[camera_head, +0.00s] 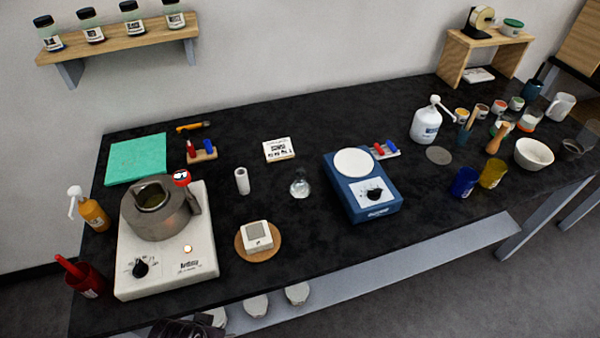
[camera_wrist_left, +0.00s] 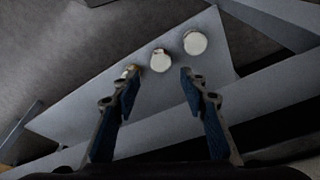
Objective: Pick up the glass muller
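A small clear glass piece (camera_head: 300,185), which looks like the glass muller, stands on the black worktop (camera_head: 330,250) between a white cylinder (camera_head: 242,181) and a blue device with a round white plate (camera_head: 363,190). My left gripper (camera_wrist_left: 156,85) is open and empty in the left wrist view, with its fingers spread over a grey lower shelf. In the head view only a dark part of what seems to be my left arm shows at the bottom edge, below and left of the glass piece. My right gripper is in neither view.
A white hotplate (camera_head: 165,262) with a metal pot (camera_head: 160,208) stands at the left. A white label block (camera_head: 278,149) lies behind. Several pale round lids (camera_wrist_left: 195,42) rest on the lower shelf.

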